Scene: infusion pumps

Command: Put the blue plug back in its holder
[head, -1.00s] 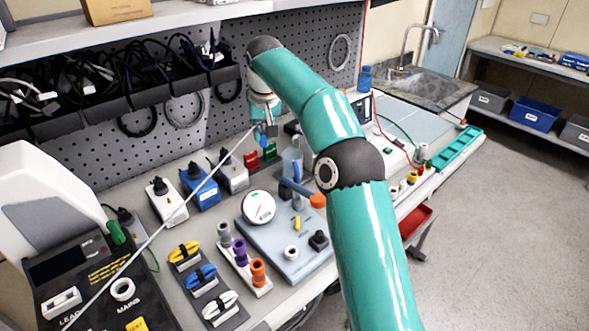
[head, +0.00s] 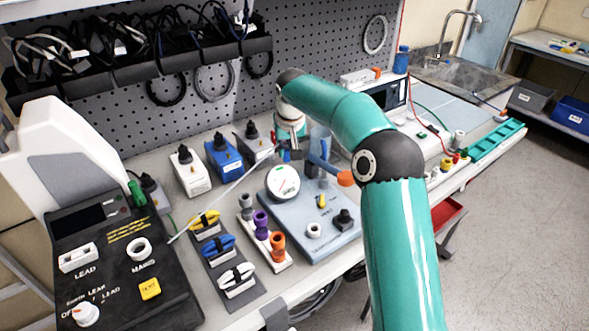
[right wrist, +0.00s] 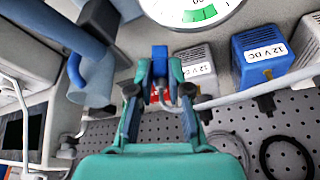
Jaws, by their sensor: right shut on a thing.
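The blue plug (right wrist: 160,58) is between the fingertips of my right gripper (right wrist: 160,72) in the right wrist view, and the gripper is shut on it. In the head view my right gripper (head: 290,150) is low over the back of the bench, right of the power adapters and behind the round dial. My own wrist and arm hide much of the plug there. A thin pale cable (head: 222,194) runs from near the gripper down left to the tester. I cannot clearly make out the plug's holder. My left gripper is not in view.
White and blue adapters (head: 224,156) with black plugs stand left of the gripper. A round dial (head: 283,182) sits on a grey-blue plate (head: 315,240) in front. A clear jug with a blue handle (right wrist: 90,75) is close beside the gripper. The pegboard (right wrist: 235,125) is behind.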

